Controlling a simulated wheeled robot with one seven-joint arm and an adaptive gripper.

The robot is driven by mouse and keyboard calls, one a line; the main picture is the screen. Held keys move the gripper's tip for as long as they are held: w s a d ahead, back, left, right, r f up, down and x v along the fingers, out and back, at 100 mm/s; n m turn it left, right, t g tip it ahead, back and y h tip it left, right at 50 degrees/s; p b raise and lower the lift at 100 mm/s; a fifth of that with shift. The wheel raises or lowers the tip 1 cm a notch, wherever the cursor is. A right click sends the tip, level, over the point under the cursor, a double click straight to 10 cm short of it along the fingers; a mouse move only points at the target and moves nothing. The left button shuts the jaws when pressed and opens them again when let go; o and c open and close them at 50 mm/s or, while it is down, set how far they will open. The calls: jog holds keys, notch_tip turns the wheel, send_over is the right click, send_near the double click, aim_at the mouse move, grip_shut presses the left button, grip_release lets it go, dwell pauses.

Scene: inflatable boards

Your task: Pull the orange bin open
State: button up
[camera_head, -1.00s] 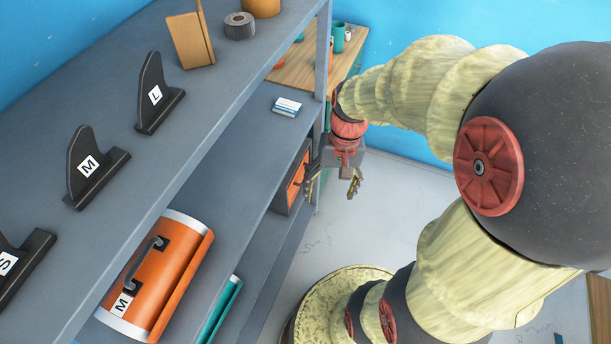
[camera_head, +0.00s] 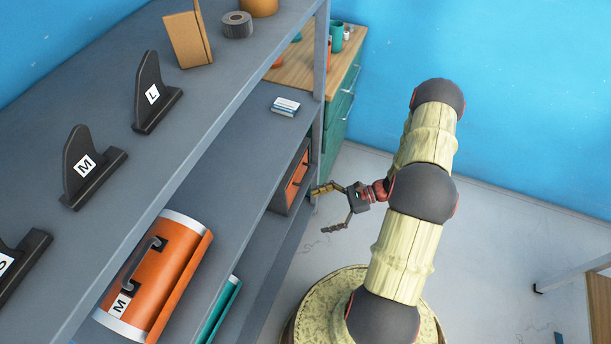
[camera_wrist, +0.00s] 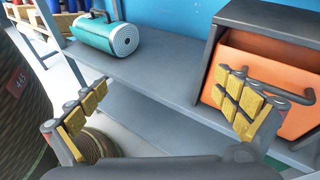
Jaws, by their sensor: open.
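The orange bin (camera_head: 297,179) sits in a dark grey housing on a lower shelf of the grey rack. In the wrist view the orange bin (camera_wrist: 262,88) is at the right, with a dark bar handle across its front; part of the front is hidden behind my right finger. The bin's front looks tilted slightly out at the top, with a dark gap above it. My gripper (camera_head: 325,209) is open and empty, in front of the shelf beside the bin. In the wrist view my gripper (camera_wrist: 165,115) has its fingers wide apart, the right one overlapping the bin and its handle.
A teal roll (camera_wrist: 107,36) lies on the same shelf, left of the bin. An orange case (camera_head: 160,275) lies on a shelf nearer the head camera. The grey shelf edge (camera_wrist: 180,92) runs across in front of my gripper.

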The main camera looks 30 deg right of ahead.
jog(key=w+d+f+m+t, duration=0.3)
jog(key=w+f+m+t, duration=0.1)
jog(key=w+f+t, duration=0.1)
jog(key=m+t+h, duration=0.2)
jog(key=m+t, duration=0.1)
jog(key=t, duration=0.1)
send_near(306, 174)
jog(key=w+a+f, duration=0.1)
jog(key=a, duration=0.1)
jog(key=shift+h, duration=0.3)
jog(key=shift+d+r+b+x, duration=0.15)
jog(key=shift+b+x, duration=0.35)
jog(key=shift+x, duration=1.5)
jog(key=shift+d+r+b+x, duration=0.15)
jog(key=shift+b+x, duration=0.3)
jog(key=shift+x, duration=1.6)
jog(key=shift+w+a, duration=0.1)
jog(key=shift+w, duration=0.05)
jog(key=c, duration=1.6)
